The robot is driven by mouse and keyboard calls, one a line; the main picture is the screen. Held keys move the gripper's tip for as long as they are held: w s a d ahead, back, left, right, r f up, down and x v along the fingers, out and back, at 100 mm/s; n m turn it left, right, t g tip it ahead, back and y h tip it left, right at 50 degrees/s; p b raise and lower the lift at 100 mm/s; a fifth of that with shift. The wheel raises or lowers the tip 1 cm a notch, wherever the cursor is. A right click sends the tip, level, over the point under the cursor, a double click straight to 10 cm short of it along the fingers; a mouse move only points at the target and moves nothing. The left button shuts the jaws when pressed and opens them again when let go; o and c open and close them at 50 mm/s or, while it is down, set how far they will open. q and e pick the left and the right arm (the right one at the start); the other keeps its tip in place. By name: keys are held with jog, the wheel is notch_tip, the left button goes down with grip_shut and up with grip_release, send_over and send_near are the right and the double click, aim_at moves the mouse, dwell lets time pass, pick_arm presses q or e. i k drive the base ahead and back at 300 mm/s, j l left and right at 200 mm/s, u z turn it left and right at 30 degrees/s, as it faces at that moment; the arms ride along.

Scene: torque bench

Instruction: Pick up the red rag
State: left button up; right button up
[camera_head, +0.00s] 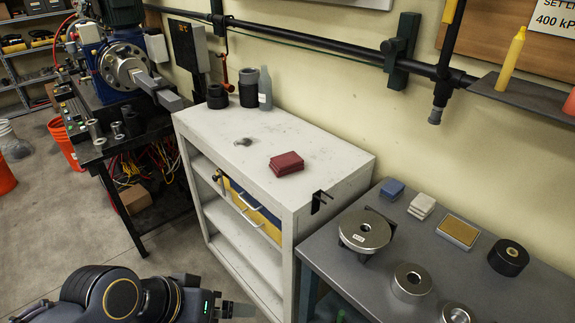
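The red rag (287,163) is a folded, dark red stack of cloth. It lies flat on the top of the pale grey cabinet (225,140), right of the middle and near the front edge. My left gripper (242,310) shows at the bottom of the view, below and in front of the cabinet, well apart from the rag. My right gripper is not in view.
Dark cylinders (248,87) and a grey bottle (265,88) stand at the cabinet's back. A small metal piece (243,142) lies left of the rag. A black hook (321,201) sticks out from the cabinet's right side. A grey bench (470,282) with metal parts stands right.

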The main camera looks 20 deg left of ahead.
aim_at(283, 164)
jog(key=j+z, duration=0.15)
jog(key=z, duration=0.25)
jog(key=i+j+z, duration=0.1)
jog(key=z, duration=0.3)
jog(key=j+z, duration=0.25)
jog(key=z, duration=0.2)
jog(key=j+z, duration=0.2)
jog(key=z, duration=0.2)
jog(key=j+z, duration=0.15)
jog(key=z, duration=0.25)
jog(key=k+j+z, duration=0.15)
jog(key=j, duration=0.35)
jog(key=k+j+z, duration=0.2)
jog(key=j, duration=0.3)
jog(key=k+j+z, duration=0.15)
jog(key=k+j, duration=0.15)
jog(key=j, duration=0.2)
jog(key=k+j+z, duration=0.15)
jog(key=k+j, duration=0.25)
jog(key=j, duration=0.15)
jog(key=k+j, duration=0.1)
jog(key=j, duration=0.15)
